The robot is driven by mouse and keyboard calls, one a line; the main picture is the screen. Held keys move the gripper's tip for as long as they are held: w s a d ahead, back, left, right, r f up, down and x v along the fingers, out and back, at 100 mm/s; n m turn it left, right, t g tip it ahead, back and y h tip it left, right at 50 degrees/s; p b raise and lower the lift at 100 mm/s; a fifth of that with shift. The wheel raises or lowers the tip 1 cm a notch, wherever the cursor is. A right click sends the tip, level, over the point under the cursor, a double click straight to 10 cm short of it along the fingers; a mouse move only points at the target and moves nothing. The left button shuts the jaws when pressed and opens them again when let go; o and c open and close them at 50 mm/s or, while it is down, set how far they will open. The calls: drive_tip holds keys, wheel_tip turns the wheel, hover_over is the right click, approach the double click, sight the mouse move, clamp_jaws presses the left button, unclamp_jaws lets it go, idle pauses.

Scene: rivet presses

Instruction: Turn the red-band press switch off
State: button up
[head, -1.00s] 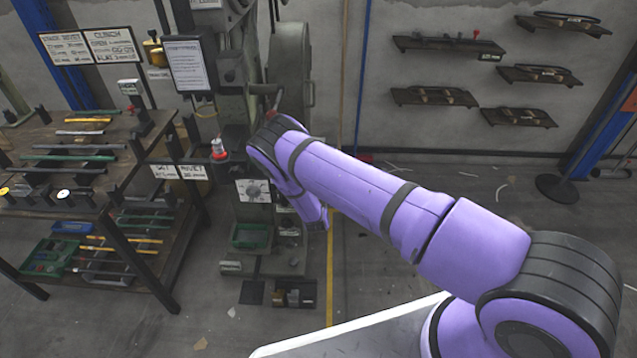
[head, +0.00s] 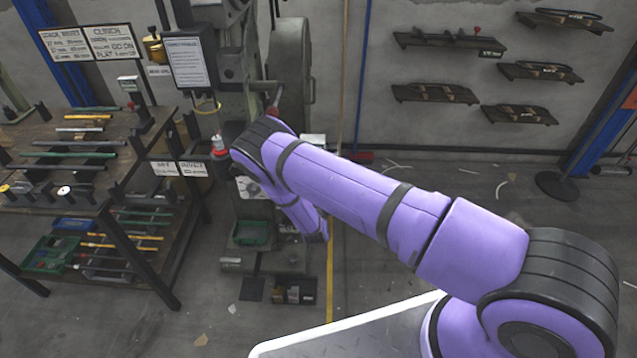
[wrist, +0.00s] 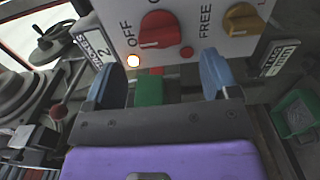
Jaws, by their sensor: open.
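In the wrist view a pale control panel (wrist: 205,42) carries a red knob (wrist: 160,30) beside the word OFF. A pale mark shows on the knob's lower part; I cannot tell for sure which setting it points to. A small lamp (wrist: 133,61) glows below OFF. The red knob is beyond the gap, apart from the fingers. In the head view the panel (head: 246,188) on the green press (head: 230,105) is partly covered by my arm, which hides my gripper.
A yellow knob (wrist: 243,18) marked FREE and a small red button (wrist: 186,52) share the panel. Tagged plates flank the fingers, with a black handwheel (wrist: 52,42) at left. A tool table (head: 130,165) stands left of the press.

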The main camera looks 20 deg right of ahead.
drive_tip(key=v, duration=0.5)
idle(0.5)
